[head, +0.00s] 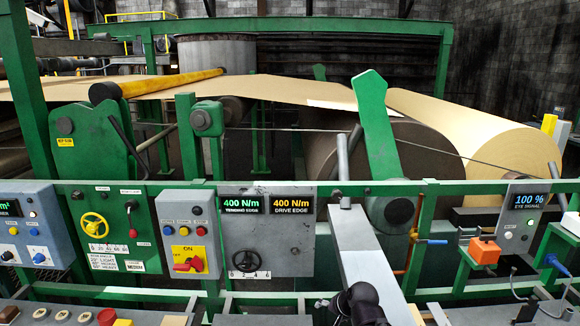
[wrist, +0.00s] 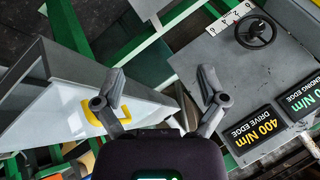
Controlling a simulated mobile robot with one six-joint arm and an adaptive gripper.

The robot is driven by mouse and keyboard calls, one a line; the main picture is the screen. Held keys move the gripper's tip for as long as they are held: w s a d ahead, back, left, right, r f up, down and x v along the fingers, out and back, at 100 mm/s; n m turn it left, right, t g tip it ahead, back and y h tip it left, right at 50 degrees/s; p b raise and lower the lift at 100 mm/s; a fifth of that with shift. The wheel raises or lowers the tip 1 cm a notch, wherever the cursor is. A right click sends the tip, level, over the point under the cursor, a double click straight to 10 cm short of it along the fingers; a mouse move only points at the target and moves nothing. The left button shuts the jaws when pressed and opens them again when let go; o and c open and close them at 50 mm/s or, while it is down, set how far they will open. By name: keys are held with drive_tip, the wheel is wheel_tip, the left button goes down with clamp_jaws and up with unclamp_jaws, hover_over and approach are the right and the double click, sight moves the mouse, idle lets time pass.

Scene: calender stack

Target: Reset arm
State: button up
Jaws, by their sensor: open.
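My gripper (wrist: 160,82) shows in the wrist view with its two grey fingers spread wide apart. Nothing is between the fingertips, and they touch nothing that I can see. Behind them are green frame bars and dark gaps. The grey tension panel (wrist: 245,68) is to their right, with its black handwheel (wrist: 255,30) and orange drive edge display (wrist: 262,125), all turned in the picture.
In the head view, the tension panel (head: 268,238) stands left of a sloping grey beam (head: 365,250). A yellow knob panel (head: 187,232) and yellow handwheel (head: 94,224) are farther left. An orange box (head: 484,250) is at right. Large paper rolls (head: 490,145) lie behind the green rail.

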drive_tip(key=s+d+f+n+g+h+b, duration=0.2)
drive_tip(key=s+d+f+n+g+h, duration=0.1)
drive_tip(key=s, duration=0.7)
wheel_tip(320, 180, down, 3)
drive_tip(key=d+n+g, duration=0.1)
drive_tip(key=d+g, duration=0.1)
drive_tip(key=g, duration=0.1)
drive_tip(key=shift+s+d+n+h, duration=0.2)
drive_tip(key=shift+d+n+h, duration=0.15)
drive_tip(key=shift+n+h, duration=0.05)
